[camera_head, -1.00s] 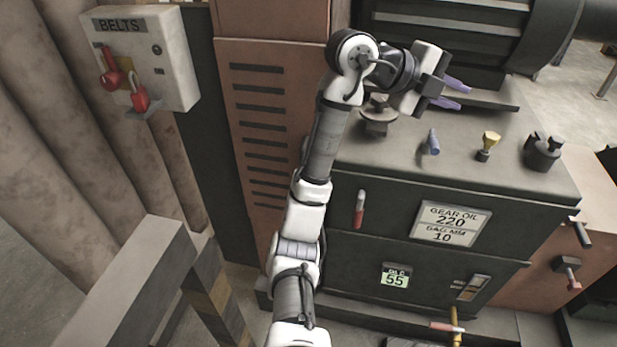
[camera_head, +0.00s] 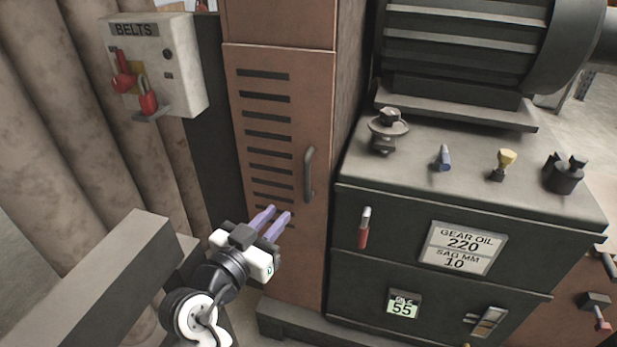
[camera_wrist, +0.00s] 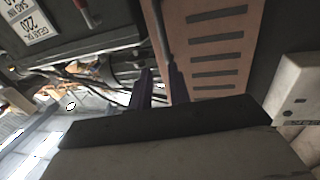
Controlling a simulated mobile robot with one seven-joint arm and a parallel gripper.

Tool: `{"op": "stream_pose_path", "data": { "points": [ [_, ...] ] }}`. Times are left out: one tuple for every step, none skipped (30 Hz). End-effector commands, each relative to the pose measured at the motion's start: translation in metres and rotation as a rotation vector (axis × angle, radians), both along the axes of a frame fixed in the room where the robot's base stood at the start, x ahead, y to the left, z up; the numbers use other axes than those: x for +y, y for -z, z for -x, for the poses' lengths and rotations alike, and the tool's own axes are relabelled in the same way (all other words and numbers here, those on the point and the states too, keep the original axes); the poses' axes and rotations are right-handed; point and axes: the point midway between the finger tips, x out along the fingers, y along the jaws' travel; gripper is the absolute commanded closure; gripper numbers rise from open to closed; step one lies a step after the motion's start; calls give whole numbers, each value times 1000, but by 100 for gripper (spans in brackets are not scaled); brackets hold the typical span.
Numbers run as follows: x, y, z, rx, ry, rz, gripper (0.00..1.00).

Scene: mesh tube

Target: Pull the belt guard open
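The belt guard (camera_head: 285,160) is a tall reddish-brown panel with a column of dark slots, standing shut left of the dark gearbox. Its vertical grey handle (camera_head: 309,174) is on the panel's right side. In the wrist view the fingers (camera_wrist: 159,88) point toward the slotted guard (camera_wrist: 212,45), and the handle (camera_wrist: 158,32) shows just beyond the fingertips.
A grey rail (camera_head: 100,285) stands at the lower left, close to my arm. The dark gearbox (camera_head: 390,225) with knobs on top stands right of the guard.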

Motion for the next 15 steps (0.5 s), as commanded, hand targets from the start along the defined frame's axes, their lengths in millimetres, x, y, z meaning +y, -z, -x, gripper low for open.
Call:
{"op": "stream_pose_path", "data": {
  "points": [
    [2, 2, 2, 7, -9, 6, 81],
    [3, 3, 3, 10, -13, 9, 81],
    [3, 3, 2, 11, -16, 12, 81],
    [3, 3, 1, 13, -17, 12, 81],
    [2, 3, 0, 13, -17, 13, 81],
    [0, 2, -3, 14, -17, 14, 81],
    [-1, 2, -7, 13, -16, 15, 81],
    [-4, 2, -10, 13, -14, 15, 81],
    [-7, 2, -16, 14, -14, 14, 81],
    [-10, 1, -21, 14, -12, 14, 81],
    [-13, 1, -26, 14, -12, 14, 81],
    [-17, 1, -34, 14, -11, 15, 81],
    [-21, 1, -39, 14, -12, 14, 81],
    [-25, 1, -45, 13, -10, 15, 81],
    [-29, 1, -53, 13, -11, 13, 81]
  ]
}}
